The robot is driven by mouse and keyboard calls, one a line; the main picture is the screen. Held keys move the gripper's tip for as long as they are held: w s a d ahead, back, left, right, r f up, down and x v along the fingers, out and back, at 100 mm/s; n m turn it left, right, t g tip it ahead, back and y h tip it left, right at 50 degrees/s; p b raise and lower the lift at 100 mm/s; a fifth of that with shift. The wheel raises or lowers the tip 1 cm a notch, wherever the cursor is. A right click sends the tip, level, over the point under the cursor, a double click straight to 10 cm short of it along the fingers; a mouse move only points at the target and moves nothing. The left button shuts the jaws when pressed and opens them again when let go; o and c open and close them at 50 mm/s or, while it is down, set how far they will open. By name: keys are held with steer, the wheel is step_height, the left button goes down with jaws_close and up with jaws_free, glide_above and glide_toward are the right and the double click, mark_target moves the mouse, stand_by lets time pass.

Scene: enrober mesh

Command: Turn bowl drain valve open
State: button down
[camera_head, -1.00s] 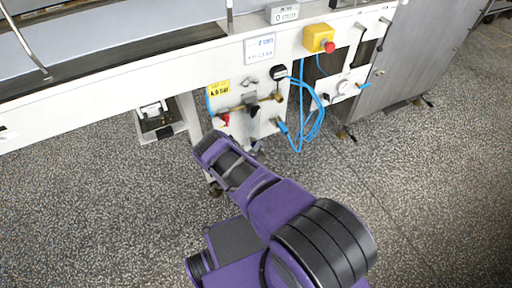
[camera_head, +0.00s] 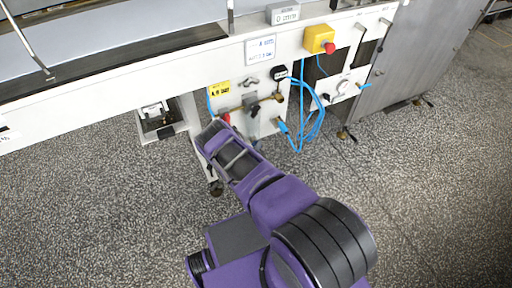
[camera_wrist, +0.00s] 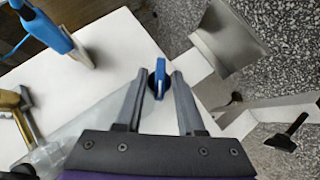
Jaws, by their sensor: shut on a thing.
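A blue lever handle (camera_wrist: 160,78) on a dark round base stands on a white panel in the wrist view, taken as the bowl drain valve. It points nearly straight up in the picture, tilted slightly. My gripper (camera_wrist: 159,78) has one grey finger on each side of this handle and is shut on it. Slim gaps seem to show beside the handle, and the finger contact itself is hard to see. In the head view my purple arm reaches the lower part of the white panel (camera_head: 240,122), and my fingers are hidden there.
A blue hose connector (camera_wrist: 55,35) and a brass fitting (camera_wrist: 18,110) lie left of my fingers. A grey metal box (camera_wrist: 230,38) is at the right. Open speckled floor surrounds my arm.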

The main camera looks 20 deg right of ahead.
steer(key=shift+d+r+m+g+y+b, duration=0.1)
steer(key=shift+d+m+g+y+b, duration=0.1)
steer(key=shift+m+y, duration=0.8)
steer(key=shift+d+m+g+y+b, duration=0.15)
steer(key=shift+m+y, duration=0.3)
steer(key=shift+y, duration=1.1)
steer(key=shift+d+r+m+g+y+b, duration=0.1)
steer(key=shift+m+g+y, duration=0.15)
steer(key=shift+m+y, duration=0.75)
steer(key=shift+y, duration=0.35)
steer(key=c, duration=0.9)
jaws_free()
steer(key=shift+n, duration=0.25)
steer(key=p+v, duration=0.4)
steer(key=v, duration=1.3)
steer(key=shift+s+r, duration=0.1)
steer(key=shift+r, duration=0.05)
